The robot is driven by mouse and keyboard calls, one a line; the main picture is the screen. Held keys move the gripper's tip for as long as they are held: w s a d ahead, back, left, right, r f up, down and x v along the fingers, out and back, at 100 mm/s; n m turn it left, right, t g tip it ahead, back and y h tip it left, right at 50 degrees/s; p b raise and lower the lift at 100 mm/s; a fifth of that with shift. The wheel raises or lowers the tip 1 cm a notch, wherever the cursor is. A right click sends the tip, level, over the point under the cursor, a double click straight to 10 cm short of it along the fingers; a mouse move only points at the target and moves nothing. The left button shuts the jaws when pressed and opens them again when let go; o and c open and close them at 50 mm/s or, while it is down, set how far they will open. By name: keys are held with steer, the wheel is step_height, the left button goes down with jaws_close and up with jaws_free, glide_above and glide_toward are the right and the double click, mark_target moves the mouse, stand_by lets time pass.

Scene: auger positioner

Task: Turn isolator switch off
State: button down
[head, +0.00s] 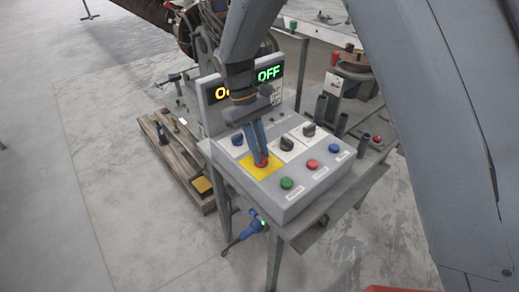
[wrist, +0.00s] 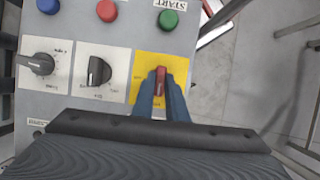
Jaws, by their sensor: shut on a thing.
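The isolator switch is a red handle (wrist: 160,80) on a yellow plate (wrist: 144,66) of the grey control box. In the head view the red handle (head: 261,160) shows at the fingertips, on the yellow plate (head: 250,168) at the box's left side. My gripper (head: 259,156) reaches down from above, and its blue fingers are shut on the red handle. The wrist view also shows my gripper (wrist: 161,90) with a finger on each side of the handle. The handle lies roughly along the fingers in that view; part of it is hidden between them.
Two black rotary knobs (wrist: 99,71) (wrist: 40,64) sit beside the yellow plate. Green (head: 286,183), red (head: 312,164) and blue (head: 335,148) buttons line the front. A display (head: 269,73) with "OFF" in green stands behind.

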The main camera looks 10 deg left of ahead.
steer(key=shift+r, duration=0.1)
steer(key=c, duration=1.8)
jaws_free()
steer(key=shift+o, duration=0.2)
steer(key=b+v, duration=0.2)
steer(key=v, duration=0.5)
steer(key=shift+r, duration=0.35)
steer(key=shift+w+a, duration=0.1)
steer(key=s+d+f+m+t+y, duration=0.1)
steer(key=d+m, duration=0.2)
steer(key=d, duration=0.7)
steer(key=s+d+m+t+y, duration=0.1)
steer(key=s+d+m+y, duration=0.1)
steer(key=d, duration=0.7)
steer(key=s+d+f+m+t, duration=0.2)
steer(key=s+d+m, duration=0.3)
steer(key=s+d, duration=0.4)
steer(key=d, duration=0.3)
steer(key=shift+y, duration=0.3)
